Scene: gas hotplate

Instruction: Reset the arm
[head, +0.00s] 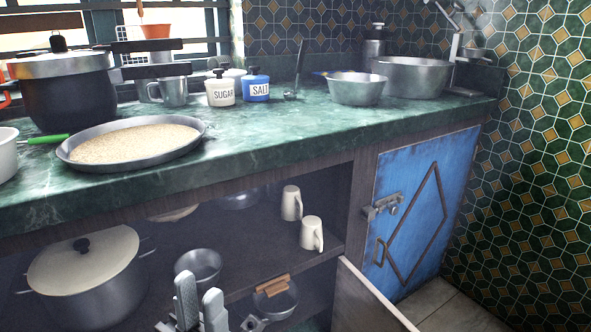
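My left gripper (199,289) is at the bottom of the head view, in front of the open lower cabinet. Its two pale grey fingers point up with a gap between them, and nothing shows between them. It is apart from the countertop (290,135). My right gripper is not in view. No gas hotplate is visible in this view.
The counter holds a dark pot (65,95), a round pan (135,142), sugar (221,92) and salt (256,88) jars, and metal bowls (357,88). Shelves hold a large pot (85,275) and mugs (311,234). An open door (370,300) juts out; a blue door (425,210) stands right.

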